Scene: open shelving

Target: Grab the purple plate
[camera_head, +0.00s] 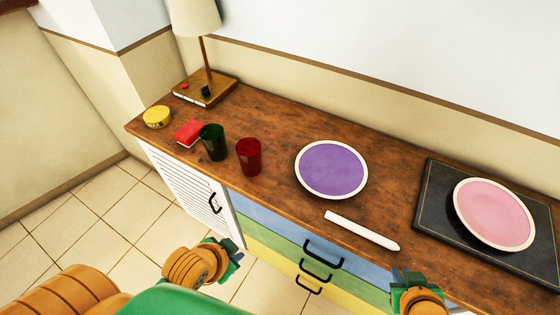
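The purple plate (332,168), with a white rim, lies flat near the middle of the wooden sideboard top (285,205). My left gripper (232,252) is in front of the sideboard, below its top, to the lower left of the plate and well apart from it. My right gripper (408,279) is low at the front edge, to the lower right of the plate and apart from it. Neither gripper touches the plate. The fingers of both are small and partly hidden by the wrists, so their opening is unclear.
A white stick (362,231) lies between the plate and the front edge. A red cup (249,156) and a green cup (213,142) stand left of it. A pink plate (494,213) rests on a black board (433,205) at right. A lamp (205,55) stands behind. Drawer handles (323,254) protrude in front.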

